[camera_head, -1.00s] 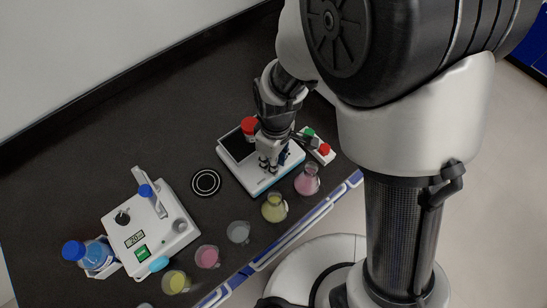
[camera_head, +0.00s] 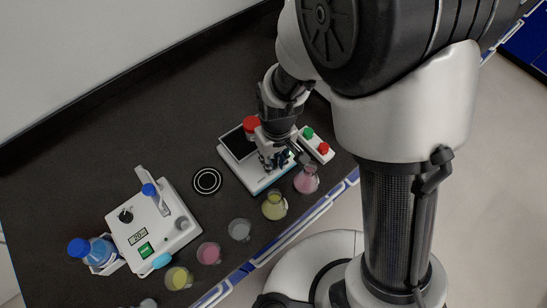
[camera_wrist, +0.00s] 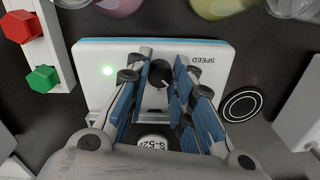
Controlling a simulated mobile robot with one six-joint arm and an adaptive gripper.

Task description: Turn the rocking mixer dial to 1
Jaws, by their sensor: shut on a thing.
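The rocking mixer is a white device with a blue edge (camera_head: 256,189), and it also shows in the wrist view (camera_wrist: 97,90). Its black dial (camera_wrist: 159,73) carries a pale pointer mark and sits beside the upside-down "SPEED" label (camera_wrist: 208,60). No dial numbers can be read. My gripper (camera_wrist: 162,62) is shut on the dial, with one blue-padded finger on each side of it. In the head view my gripper (camera_head: 272,162) is over the mixer's front part, and the dial is hidden.
A box with a green button (camera_head: 308,133) and a red button (camera_head: 323,148) stands right of the mixer. Pink (camera_head: 306,180) and yellow (camera_head: 274,206) flasks stand close in front. A black ringed disc (camera_head: 207,181) and a white device with a display (camera_head: 138,237) are left.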

